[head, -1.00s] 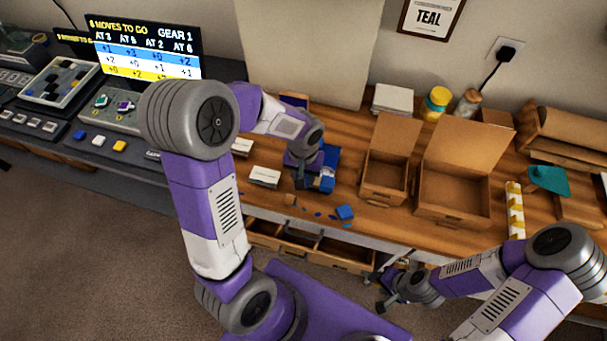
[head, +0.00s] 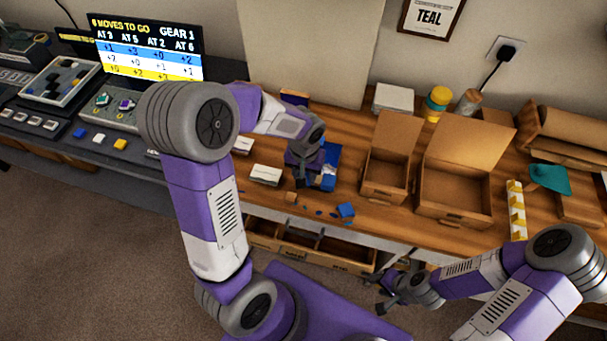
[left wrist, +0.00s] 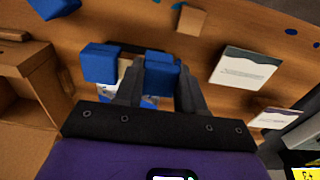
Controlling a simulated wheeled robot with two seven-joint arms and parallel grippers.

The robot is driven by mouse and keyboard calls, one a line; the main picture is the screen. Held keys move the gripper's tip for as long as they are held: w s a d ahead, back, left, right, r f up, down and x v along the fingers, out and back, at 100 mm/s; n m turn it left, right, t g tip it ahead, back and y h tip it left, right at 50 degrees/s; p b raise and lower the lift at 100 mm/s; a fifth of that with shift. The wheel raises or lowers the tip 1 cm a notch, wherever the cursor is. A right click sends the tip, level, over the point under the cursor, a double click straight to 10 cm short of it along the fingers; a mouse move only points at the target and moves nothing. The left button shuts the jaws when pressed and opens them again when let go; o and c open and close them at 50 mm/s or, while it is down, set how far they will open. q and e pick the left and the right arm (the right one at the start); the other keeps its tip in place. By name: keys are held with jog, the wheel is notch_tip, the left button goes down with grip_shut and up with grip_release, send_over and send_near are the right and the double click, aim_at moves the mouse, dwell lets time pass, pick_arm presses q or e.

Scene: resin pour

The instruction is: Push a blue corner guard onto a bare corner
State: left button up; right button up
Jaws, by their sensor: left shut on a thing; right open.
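My left gripper (left wrist: 160,88) is shut on a blue corner guard (left wrist: 162,74), held between its two fingers. Another blue corner guard (left wrist: 100,63) sits just left of it in the left wrist view. A blue and white item with a dark edge shows partly between and below them. My fingers hide most of it, so I cannot tell whether the held guard touches a corner. In the head view the left gripper (head: 303,178) is low over the bench beside blue parts (head: 329,178). My right gripper (head: 384,298) is open and empty in front of the bench.
A loose blue piece (head: 345,210), a small brown block (head: 291,197) and several blue scraps lie near the bench's front edge. A white card stack (head: 265,174) is to the left. Open cardboard boxes (head: 384,183) stand to the right. An open drawer (head: 345,254) juts out below.

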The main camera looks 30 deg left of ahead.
pick_arm(q)
jog(key=shift+s+f, duration=0.4)
jog(key=shift+f, duration=0.4)
jog(key=o, duration=1.1)
jog(key=r+p, duration=0.1)
jog(key=w+r+p, duration=0.1)
jog(key=r+p, duration=0.1)
jog(key=shift+w+d+r, duration=0.1)
jog(key=shift+w+d, duration=0.05)
jog(key=shift+w, duration=0.05)
notch_tip(320, 180, up, 4)
jog(key=p, duration=0.3)
jog(key=shift+s, duration=0.1)
jog(key=shift+r+p, duration=0.4)
jog(key=shift+r, duration=0.1)
jog(key=shift+c, duration=0.3)
grip_shut()
